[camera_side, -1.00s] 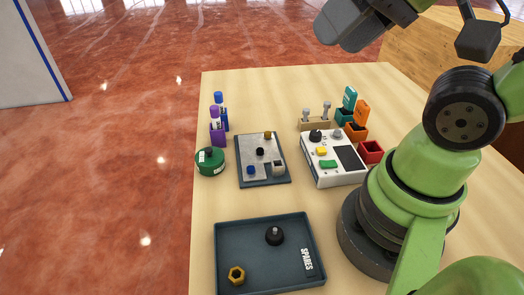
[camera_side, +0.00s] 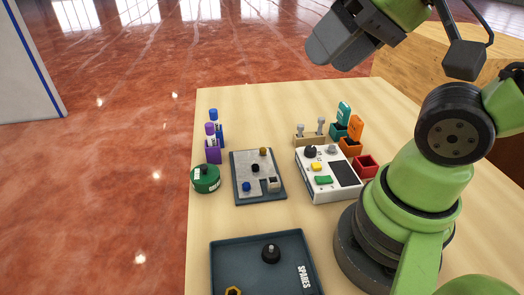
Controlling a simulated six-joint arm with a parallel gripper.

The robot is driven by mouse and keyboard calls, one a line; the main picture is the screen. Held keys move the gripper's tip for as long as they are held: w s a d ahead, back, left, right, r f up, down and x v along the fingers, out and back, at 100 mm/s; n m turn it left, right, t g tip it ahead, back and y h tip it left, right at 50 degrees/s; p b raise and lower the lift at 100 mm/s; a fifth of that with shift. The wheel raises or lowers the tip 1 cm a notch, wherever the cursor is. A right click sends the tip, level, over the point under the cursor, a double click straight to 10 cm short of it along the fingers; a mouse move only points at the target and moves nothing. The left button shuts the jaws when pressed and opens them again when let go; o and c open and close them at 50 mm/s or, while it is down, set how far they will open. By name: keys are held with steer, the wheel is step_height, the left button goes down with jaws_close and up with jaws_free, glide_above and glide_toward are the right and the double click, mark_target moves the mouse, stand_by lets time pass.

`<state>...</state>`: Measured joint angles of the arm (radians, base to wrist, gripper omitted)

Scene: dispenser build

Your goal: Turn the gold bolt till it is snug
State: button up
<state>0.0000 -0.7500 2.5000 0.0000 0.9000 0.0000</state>
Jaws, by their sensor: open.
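A small gold bolt (camera_side: 263,151) stands at the far right part of a grey plate with a dark base (camera_side: 238,186). How deep the gold bolt sits is too small to tell. My gripper (camera_side: 325,45) is high above the table at the top of the picture, well apart from the plate.
A dark spares tray (camera_side: 222,262) in front holds a black knob (camera_side: 270,253) and a gold nut (camera_side: 233,291). A green round container (camera_side: 205,179) and purple and blue holders stand left. A white control box (camera_side: 330,195), a lever stand (camera_side: 309,140) and coloured bins are right.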

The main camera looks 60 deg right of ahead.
stand_by(0.4)
steer(key=g+h, duration=0.2)
steer(key=g, duration=0.5)
glide_above(263, 150)
step_height(263, 150, down, 19)
steer(key=shift+n, duration=0.3)
step_height(263, 150, down, 11)
steer(key=shift+d+r, duration=0.1)
steer(key=shift+r, duration=0.1)
steer(key=shift+c, duration=0.3)
jaws_close()
